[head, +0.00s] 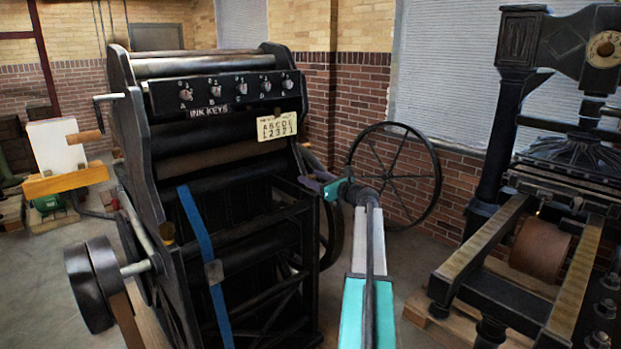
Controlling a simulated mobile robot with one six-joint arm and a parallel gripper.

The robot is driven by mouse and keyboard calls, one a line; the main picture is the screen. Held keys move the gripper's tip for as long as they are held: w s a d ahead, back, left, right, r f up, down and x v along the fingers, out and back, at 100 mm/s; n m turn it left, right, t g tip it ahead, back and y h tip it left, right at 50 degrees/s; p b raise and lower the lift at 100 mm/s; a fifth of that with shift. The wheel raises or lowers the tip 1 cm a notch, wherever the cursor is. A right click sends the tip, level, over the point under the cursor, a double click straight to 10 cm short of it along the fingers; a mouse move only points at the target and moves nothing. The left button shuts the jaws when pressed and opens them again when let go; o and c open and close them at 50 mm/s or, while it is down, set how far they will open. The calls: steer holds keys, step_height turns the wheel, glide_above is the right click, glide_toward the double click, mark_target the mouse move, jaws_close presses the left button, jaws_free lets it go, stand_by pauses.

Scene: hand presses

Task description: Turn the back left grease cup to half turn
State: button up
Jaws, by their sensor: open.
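No part in the head view can be surely told as the back left grease cup. A small dull brass-coloured piece (167,232) sits low on the left side frame of the black press (150,160); I cannot tell whether it is a grease cup or how it is turned. My arm reaches up from the bottom of the picture to the right side of this press. My gripper (313,184) is small and dark at its end, apart from the brass piece. It is open, and nothing shows in it. Whether it touches the press I cannot tell.
The press carries a row of ink keys (240,89), a card (277,126) and a blue strap (202,255). A spoked wheel (394,178) stands right of my gripper. Another press (490,190) fills the right side. Bare floor (420,280) lies between the presses.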

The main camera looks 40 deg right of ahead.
steer(key=shift+w, duration=0.6)
steer(key=shift+c, duration=0.3)
steer(key=c, duration=1)
steer(key=shift+a+m+h+p, duration=0.15)
steer(key=shift+m+h+p, duration=0.25)
steer(key=shift+h, duration=0.3)
steer(key=shift+m+h, duration=0.3)
steer(key=shift+h, duration=0.2)
steer(key=o, duration=1.1)
steer(key=shift+c, duration=0.2)
